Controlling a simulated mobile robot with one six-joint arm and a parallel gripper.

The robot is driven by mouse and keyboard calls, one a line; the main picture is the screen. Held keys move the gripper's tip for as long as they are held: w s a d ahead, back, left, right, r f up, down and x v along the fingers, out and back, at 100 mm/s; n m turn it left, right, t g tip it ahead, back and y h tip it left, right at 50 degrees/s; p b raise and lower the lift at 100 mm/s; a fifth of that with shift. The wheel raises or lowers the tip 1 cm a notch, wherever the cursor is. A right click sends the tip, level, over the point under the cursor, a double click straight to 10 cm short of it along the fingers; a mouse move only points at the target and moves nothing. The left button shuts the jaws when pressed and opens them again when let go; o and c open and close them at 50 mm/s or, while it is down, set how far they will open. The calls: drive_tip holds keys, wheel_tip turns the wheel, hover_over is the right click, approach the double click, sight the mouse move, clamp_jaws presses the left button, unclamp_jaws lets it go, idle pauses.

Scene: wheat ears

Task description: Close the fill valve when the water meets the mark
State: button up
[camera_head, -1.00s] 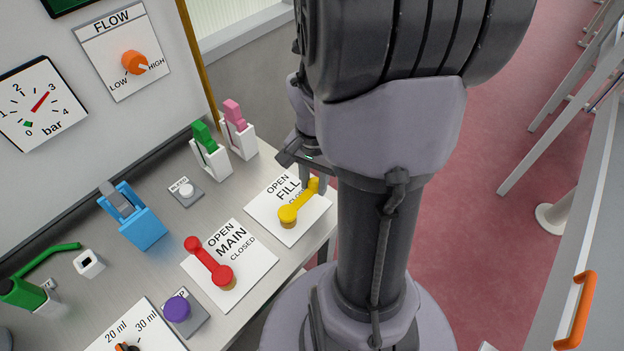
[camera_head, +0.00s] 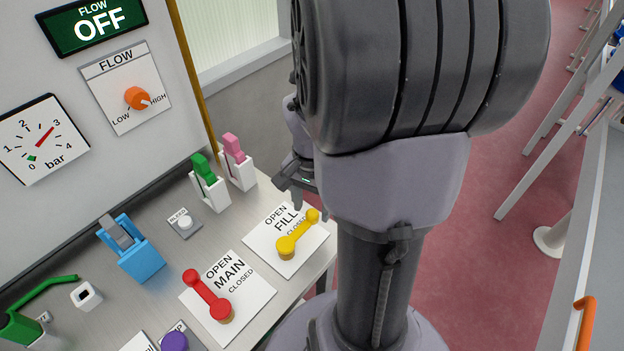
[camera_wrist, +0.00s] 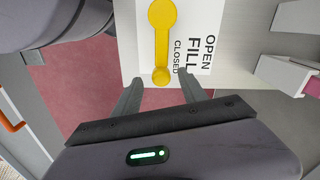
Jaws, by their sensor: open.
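The yellow fill valve lever (camera_head: 298,234) sits on a white plate marked OPEN, FILL and CLOSED (camera_head: 262,236). Its free end lies at the word CLOSED. In the wrist view the lever (camera_wrist: 162,40) runs from its pivot at the top down toward my gripper (camera_wrist: 159,82). My gripper is open and empty, its fingertips on either side of the lever's free end, with gaps to both. In the head view my gripper (camera_head: 311,205) is partly hidden behind my arm. The FLOW display (camera_head: 97,26) reads OFF. No water or mark is in view.
The red main lever (camera_head: 208,296) stands left of the fill plate, pointing toward OPEN. Behind are green (camera_head: 205,180) and pink (camera_head: 236,160) clips in white holders, a BLEED button (camera_head: 184,222) and a blue switch (camera_head: 132,250). The FLOW knob (camera_head: 138,98) points toward HIGH.

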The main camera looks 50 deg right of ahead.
wheel_tip(320, 180, up, 14)
drive_tip(key=p, duration=0.5)
drive_tip(key=shift+r, duration=0.2)
drive_tip(key=s+a+r+n+t+y+b, duration=0.1)
drive_tip(key=a+n+t+b, duration=0.4)
drive_tip(key=a, duration=1.8)
drive_tip(key=s+n+y, duration=0.1)
drive_tip(key=n, duration=0.4)
drive_tip(key=shift+s+a+t+b, duration=0.2)
drive_tip(key=shift+a+t+b, duration=0.1)
drive_tip(key=shift+t, duration=0.1)
